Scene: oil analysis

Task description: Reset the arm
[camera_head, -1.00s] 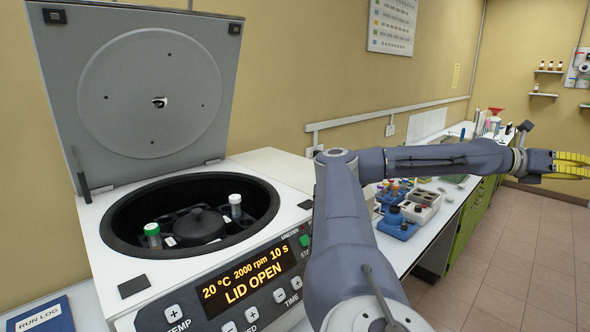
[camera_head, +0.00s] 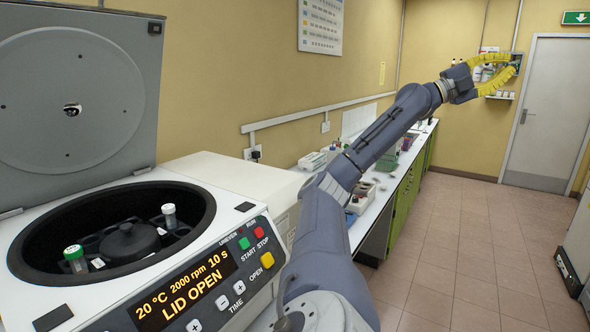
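My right arm rises from the bottom middle and reaches up and to the right. Its gripper (camera_head: 516,64) has yellow fingers, held high in front of the far wall, well clear of the bench. My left gripper is out of view. The centrifuge (camera_head: 235,182) stands at the left with its lid (camera_head: 75,105) raised. In its rotor sit a green-capped tube (camera_head: 75,258) and a white-capped tube (camera_head: 169,214). Its display (camera_head: 187,289) reads LID OPEN.
A white bench (camera_head: 368,223) with green cabinets (camera_head: 402,212) runs back along the wall, partly hidden by my arm. Racks and small containers stand on it. The tiled floor (camera_head: 455,235) at right is clear up to the door (camera_head: 545,120). White equipment (camera_head: 578,245) stands at the right edge.

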